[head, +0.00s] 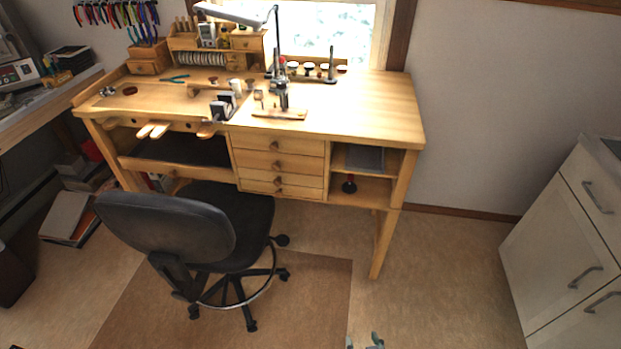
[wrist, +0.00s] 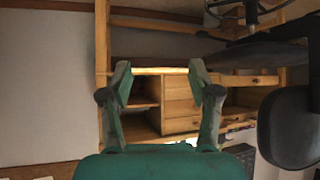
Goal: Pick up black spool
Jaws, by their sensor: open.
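I cannot single out a black spool for certain. Several small dark and light round pieces (head: 308,69) stand on the bench top near the window, also too small to tell. My gripper (wrist: 160,78) is open in the wrist view, its two green fingers apart with nothing between them. In the head view only the tips of my gripper (head: 366,342) show at the bottom edge, well short of the bench.
The wooden workbench (head: 380,100) stands against the wall. A black swivel chair (head: 165,225) stands before its left half. A white cabinet (head: 560,240) is at the right. The floor (head: 440,270) between bench and cabinet is clear. The wrist view appears upside down.

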